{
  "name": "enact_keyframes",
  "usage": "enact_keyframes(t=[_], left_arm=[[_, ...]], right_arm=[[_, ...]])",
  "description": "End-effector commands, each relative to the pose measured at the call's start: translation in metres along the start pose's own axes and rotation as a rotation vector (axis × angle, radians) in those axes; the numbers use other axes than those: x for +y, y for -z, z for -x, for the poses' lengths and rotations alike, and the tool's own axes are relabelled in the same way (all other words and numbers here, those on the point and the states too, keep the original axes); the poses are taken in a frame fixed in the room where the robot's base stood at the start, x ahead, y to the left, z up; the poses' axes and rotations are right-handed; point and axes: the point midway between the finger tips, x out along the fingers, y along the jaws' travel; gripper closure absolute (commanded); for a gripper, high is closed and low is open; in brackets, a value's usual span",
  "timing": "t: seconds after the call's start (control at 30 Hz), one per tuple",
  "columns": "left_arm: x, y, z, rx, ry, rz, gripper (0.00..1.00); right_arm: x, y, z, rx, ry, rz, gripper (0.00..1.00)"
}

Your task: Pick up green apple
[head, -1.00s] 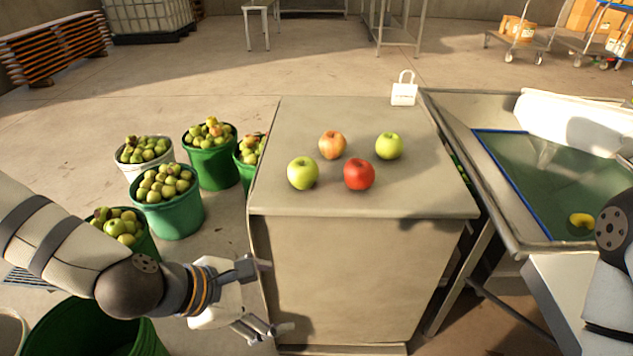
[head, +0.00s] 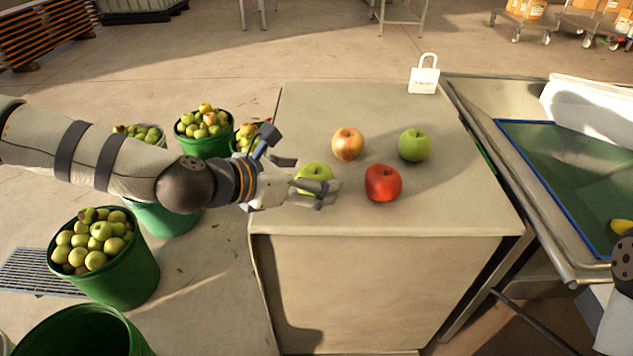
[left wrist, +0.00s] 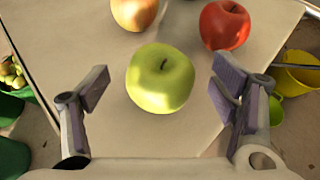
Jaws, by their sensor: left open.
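Two green apples stand on the beige table (head: 370,275). The nearer green apple (head: 314,173) is at the left, partly hidden by my left gripper (head: 300,175) in the head view. In the left wrist view this green apple (left wrist: 160,78) lies ahead, centred between the two open fingers (left wrist: 157,95), which do not touch it there. The other green apple (head: 415,145) is at the back right. A red apple (head: 383,184) is to the right of the nearer green one. An orange-red apple (head: 348,144) is behind it.
Several green buckets of apples (head: 115,265) stand on the floor left of the table.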

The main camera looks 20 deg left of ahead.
Motion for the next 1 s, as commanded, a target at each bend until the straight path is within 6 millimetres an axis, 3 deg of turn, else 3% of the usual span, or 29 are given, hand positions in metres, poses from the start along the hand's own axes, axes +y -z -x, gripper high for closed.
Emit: enact_keyframes(t=[0.1,0.33,0.6,0.87,1.0], left_arm=[[-0.001,0.004,-0.018,0.005,0.002,0.001,0.2],[-0.001,0.0,-0.019,0.001,0.001,0.0,0.2],[-0.001,0.001,-0.019,0.001,0.001,-0.001,0.77],[-0.001,-0.001,-0.018,0.0,0.001,-0.002,0.78],[-0.001,-0.016,-0.011,-0.007,0.001,-0.006,0.78]], right_arm=[[0.0,-0.003,-0.006,-0.015,-0.001,0.0,0.6],[0.0,-0.003,-0.005,-0.013,-0.001,0.0,0.6],[0.0,-0.003,-0.005,-0.013,-0.001,0.001,0.6],[0.0,-0.002,-0.004,-0.011,-0.001,0.001,0.6],[0.0,0.004,0.006,0.018,0.001,0.0,0.6]])
